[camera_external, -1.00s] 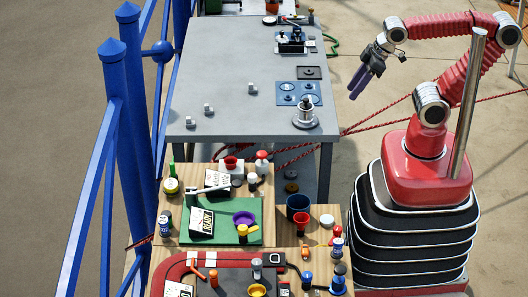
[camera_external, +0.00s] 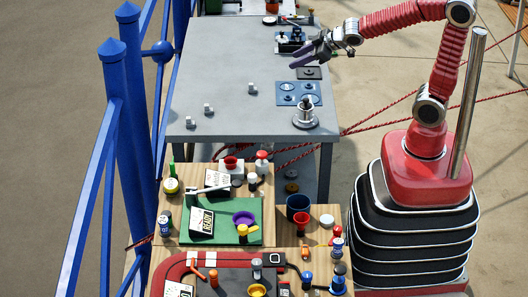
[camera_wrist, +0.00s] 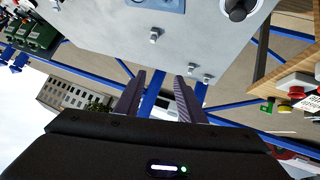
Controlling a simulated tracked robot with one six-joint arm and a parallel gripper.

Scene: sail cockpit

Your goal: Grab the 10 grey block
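Small grey blocks stand apart on the grey table: one near the middle (camera_external: 252,88), one further left (camera_external: 208,109) and one near the front left corner (camera_external: 190,122). I cannot read any number on them. The wrist view also shows the nearest block (camera_wrist: 154,36) and two others (camera_wrist: 193,69) close together. My gripper (camera_external: 298,57) has dark purple fingers and hangs over the right side of the table, to the right of the blocks. In the wrist view my gripper (camera_wrist: 161,80) is open, with nothing between its fingers.
A blue plate with round recesses (camera_external: 298,93), a dark square plate (camera_external: 309,73), a metal cylinder on a base (camera_external: 305,115) and a black device (camera_external: 291,42) line the table's right side. Blue railings (camera_external: 124,120) run along the left. A cluttered wooden bench (camera_external: 275,236) stands in front.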

